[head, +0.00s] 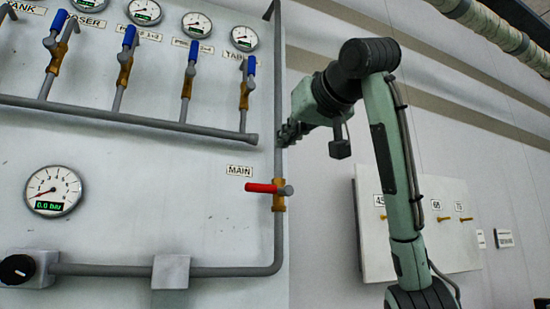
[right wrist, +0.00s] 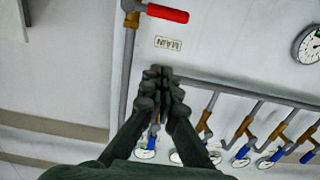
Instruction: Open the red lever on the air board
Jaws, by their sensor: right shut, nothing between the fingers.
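The red lever (head: 261,187) sticks out level to the left from a brass valve (head: 279,203) on the vertical grey pipe at the air board's right edge. The MAIN label (head: 240,171) is just above it. In the right wrist view the lever (right wrist: 168,13) is at the top, beyond my fingertips. My right gripper (head: 287,133) is in front of the pipe, above the lever and apart from it. Its fingers (right wrist: 160,75) are together and empty. My left gripper is in neither view.
Several blue-handled valves (head: 191,65) with dial gauges line the board's upper part. A larger gauge (head: 53,191) shows 0.0 bar, above a black knob (head: 17,269). A white panel with brass hooks (head: 417,230) is at right, behind my arm.

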